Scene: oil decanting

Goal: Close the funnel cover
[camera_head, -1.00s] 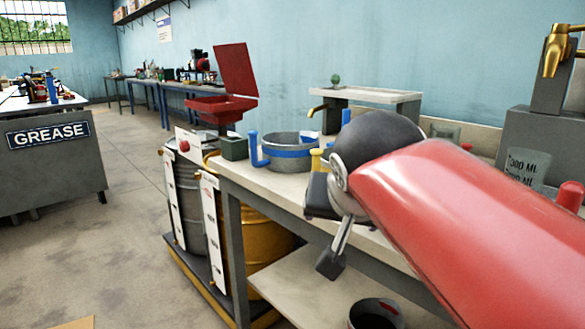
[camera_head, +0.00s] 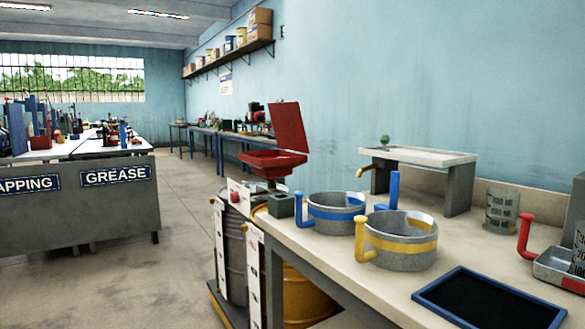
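The red funnel (camera_head: 272,161) sits on top of the grey drum (camera_head: 230,262) at the left end of the workbench. Its square red cover (camera_head: 290,127) stands raised, nearly upright, along the funnel's right side. The funnel's bowl is open to view. My gripper and arm are not in view now.
A yellow drum (camera_head: 305,297) stands below. The floor at left is clear (camera_head: 175,215).

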